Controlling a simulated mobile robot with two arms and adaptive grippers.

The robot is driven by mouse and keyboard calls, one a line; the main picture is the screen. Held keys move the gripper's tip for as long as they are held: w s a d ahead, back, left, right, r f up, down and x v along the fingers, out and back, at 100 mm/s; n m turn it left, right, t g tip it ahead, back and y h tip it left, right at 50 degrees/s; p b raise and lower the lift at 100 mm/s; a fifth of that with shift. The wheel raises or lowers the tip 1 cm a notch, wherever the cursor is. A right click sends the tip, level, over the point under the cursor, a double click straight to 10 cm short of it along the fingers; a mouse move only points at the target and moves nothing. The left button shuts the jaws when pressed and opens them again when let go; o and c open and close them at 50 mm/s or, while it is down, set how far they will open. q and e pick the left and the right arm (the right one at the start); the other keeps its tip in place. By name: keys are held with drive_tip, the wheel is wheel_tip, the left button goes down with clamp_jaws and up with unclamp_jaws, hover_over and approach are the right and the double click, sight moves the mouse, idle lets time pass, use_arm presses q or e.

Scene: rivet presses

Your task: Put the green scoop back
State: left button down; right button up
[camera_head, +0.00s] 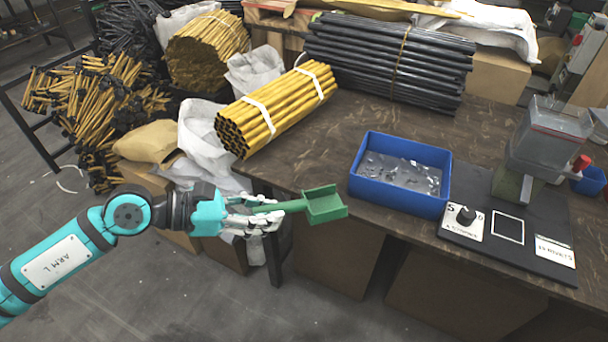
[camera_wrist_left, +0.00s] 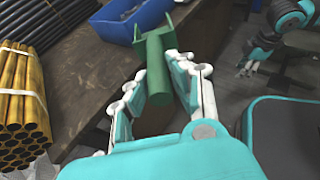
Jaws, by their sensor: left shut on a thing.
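The green scoop (camera_head: 326,205) is held by its handle in my left gripper (camera_head: 272,213), in the air at the table's front edge. Its square pan points right, toward the blue bin (camera_head: 398,194). The bin stands on the table, with small shiny pieces inside. In the left wrist view, the scoop's round handle (camera_wrist_left: 157,70) lies between the fingers of my left gripper (camera_wrist_left: 160,76), with the pan beyond it near the bin (camera_wrist_left: 132,18). My right gripper (camera_wrist_left: 251,62) shows small at the upper right of that view, apart from the scoop; its opening is unclear.
Right of the bin, a black mat (camera_head: 520,240) carries a knob, a white square outline and a labelled card. A clear-topped hopper (camera_head: 550,138) stands behind it. Yellow tubes (camera_head: 275,108) and dark tubes (camera_head: 388,62) lie at the back. Bare tabletop (camera_head: 335,140) lies left of the bin.

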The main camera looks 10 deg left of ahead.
use_arm(q)
drive_tip(key=b, duration=0.2)
hover_over(265, 180)
drive_tip(key=shift+f, duration=0.7)
wheel_tip(265, 180, down, 3)
drive_tip(key=shift+r, duration=0.1)
drive_tip(key=shift+f, duration=0.35)
use_arm(e)
drive_tip(key=w+v, duration=0.1)
drive_tip(key=v, duration=0.7)
drive_tip(key=shift+r, duration=0.35)
drive_tip(key=shift+d, duration=0.15)
